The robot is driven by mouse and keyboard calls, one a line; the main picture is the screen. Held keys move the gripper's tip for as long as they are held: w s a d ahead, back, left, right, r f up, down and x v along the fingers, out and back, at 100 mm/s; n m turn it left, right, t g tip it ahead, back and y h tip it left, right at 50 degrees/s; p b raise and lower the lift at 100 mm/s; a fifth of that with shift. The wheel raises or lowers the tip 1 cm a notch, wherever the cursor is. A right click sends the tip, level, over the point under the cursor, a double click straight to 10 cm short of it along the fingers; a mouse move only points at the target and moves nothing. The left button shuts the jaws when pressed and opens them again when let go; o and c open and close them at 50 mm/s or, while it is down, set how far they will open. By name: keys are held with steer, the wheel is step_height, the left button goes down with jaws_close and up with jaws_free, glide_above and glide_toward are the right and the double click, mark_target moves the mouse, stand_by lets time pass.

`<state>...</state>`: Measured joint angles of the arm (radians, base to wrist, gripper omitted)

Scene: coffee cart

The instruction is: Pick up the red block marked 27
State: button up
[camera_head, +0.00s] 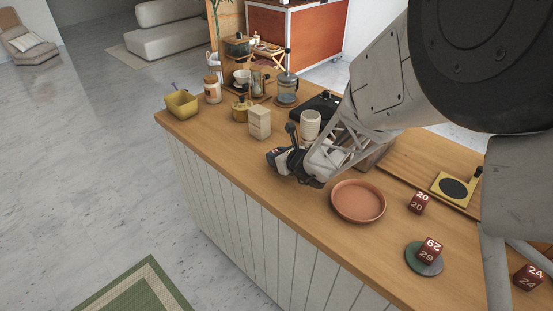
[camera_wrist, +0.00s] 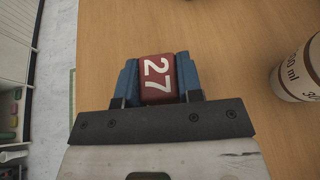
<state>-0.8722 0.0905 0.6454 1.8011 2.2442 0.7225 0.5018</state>
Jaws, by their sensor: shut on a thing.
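The red block marked 27 (camera_wrist: 158,82) shows in the wrist view with its white number facing the camera. My gripper (camera_wrist: 157,68) is shut on it, with a blue finger pressed against each side. Wooden counter shows beyond the block; I cannot tell whether the block touches it. In the head view my gripper (camera_head: 275,157) is over the counter near its front edge, left of the terracotta dish. The block is mostly hidden there by the gripper.
The terracotta dish (camera_head: 358,201) is right of my gripper. Other red blocks include 20 (camera_head: 418,202), 24 (camera_head: 528,276) and one on a green coaster (camera_head: 411,258). A cream cup (camera_head: 310,124) and a beige box (camera_head: 260,122) stand behind. The counter (camera_head: 225,148) has free room left of my gripper.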

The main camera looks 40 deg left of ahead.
mark_target(276, 152)
steer(key=shift+r, duration=0.15)
steer(key=shift+r, duration=1.4)
steer(key=shift+s+d+r, duration=0.15)
steer(key=shift+d+r, duration=0.05)
steer(key=shift+r, duration=0.1)
steer(key=s+d, duration=0.3)
steer(key=d, duration=0.1)
steer(key=s+d+r, duration=0.1)
steer(key=s+d, duration=0.2)
steer(key=d, duration=0.1)
steer(key=s+d, duration=0.2)
steer(key=d, duration=0.2)
steer(key=shift+s+d+r, duration=0.2)
steer(key=shift+s+d, duration=0.15)
steer(key=shift+s, duration=0.05)
